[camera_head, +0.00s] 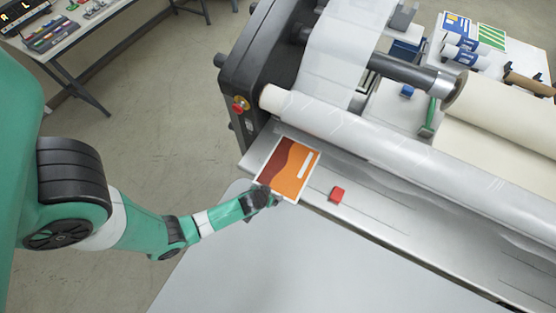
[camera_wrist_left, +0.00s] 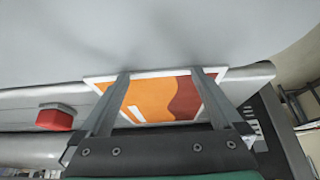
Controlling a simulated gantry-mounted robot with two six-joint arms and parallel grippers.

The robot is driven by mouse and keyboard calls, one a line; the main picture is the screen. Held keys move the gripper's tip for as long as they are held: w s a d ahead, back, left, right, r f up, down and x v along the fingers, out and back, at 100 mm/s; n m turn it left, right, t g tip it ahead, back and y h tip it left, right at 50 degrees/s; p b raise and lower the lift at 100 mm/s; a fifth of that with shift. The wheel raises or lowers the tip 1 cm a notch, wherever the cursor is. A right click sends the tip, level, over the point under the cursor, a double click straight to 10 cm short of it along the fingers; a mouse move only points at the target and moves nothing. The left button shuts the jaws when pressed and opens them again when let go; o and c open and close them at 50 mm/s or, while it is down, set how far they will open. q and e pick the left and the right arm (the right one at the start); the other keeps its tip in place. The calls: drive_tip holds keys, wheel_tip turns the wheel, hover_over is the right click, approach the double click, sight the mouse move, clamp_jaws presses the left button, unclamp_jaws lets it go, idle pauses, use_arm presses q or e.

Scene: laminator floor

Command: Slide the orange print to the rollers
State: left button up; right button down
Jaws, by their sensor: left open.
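The orange print (camera_head: 290,163), with a dark red wave and a white border, lies flat on the laminator's feed table (camera_head: 400,238) at its left end. It also shows in the wrist view (camera_wrist_left: 155,100). The long pale front roller (camera_head: 400,150) runs just beyond the print's far edge; I cannot tell whether they touch. My left gripper (camera_head: 275,200) is at the print's near edge. In the left wrist view its two open fingers (camera_wrist_left: 160,73) lie spread across the print, and nothing is seen clamped between them. My right gripper is not in view.
A small red block (camera_head: 337,194) sits on the feed table right of the print. The dark machine end housing (camera_head: 250,70) with a red button (camera_head: 240,104) stands at the left. A grey surface (camera_head: 300,270) in front is clear.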

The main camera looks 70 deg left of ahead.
sight(281, 179)
use_arm(q)
drive_tip(key=shift+w+a, duration=0.7)
drive_tip(key=shift+s+d, duration=0.2)
idle(0.5)
drive_tip(key=shift+w, duration=0.15)
drive_tip(key=shift+w+d, duration=0.15)
drive_tip(key=shift+d, duration=0.1)
drive_tip(key=shift+w+a+b, duration=0.25)
drive_tip(key=shift+w+b, duration=0.05)
idle(0.3)
drive_tip(key=shift+w+a, duration=0.2)
drive_tip(key=shift+a, duration=0.05)
drive_tip(key=shift+w+a+f+b, duration=0.1)
drive_tip(key=shift+w+a+b, duration=0.9)
drive_tip(key=shift+w+a, duration=0.8)
idle(1.1)
drive_tip(key=shift+s+d+p, duration=0.35)
drive_tip(key=shift+s+d, duration=0.05)
drive_tip(key=shift+d, duration=0.1)
idle(0.5)
